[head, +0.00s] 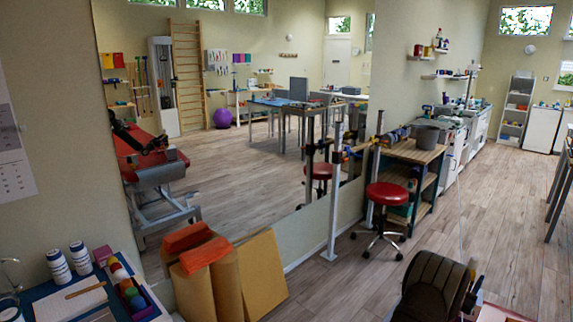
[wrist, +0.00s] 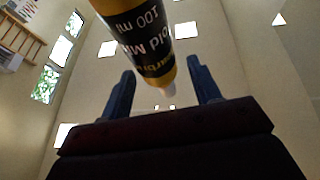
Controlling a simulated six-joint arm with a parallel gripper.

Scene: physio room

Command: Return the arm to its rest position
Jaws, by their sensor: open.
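My gripper (wrist: 160,72) shows in the wrist view as two dark blue fingers standing well apart, on a dark body across the bottom. It is open. A yellow and black tube or bottle (wrist: 140,38) with "100 ml" on its label hangs into the top of the wrist view, its pale nozzle pointing down between the fingers in the picture. I see no finger closed on it; whether it touches one I cannot tell. I cannot make out my gripper in the head view.
A red stool (head: 387,193) and wooden workbench (head: 414,151) are right of centre. A dark, rounded object (head: 431,284) is at lower right. Open floor (head: 332,285) lies between.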

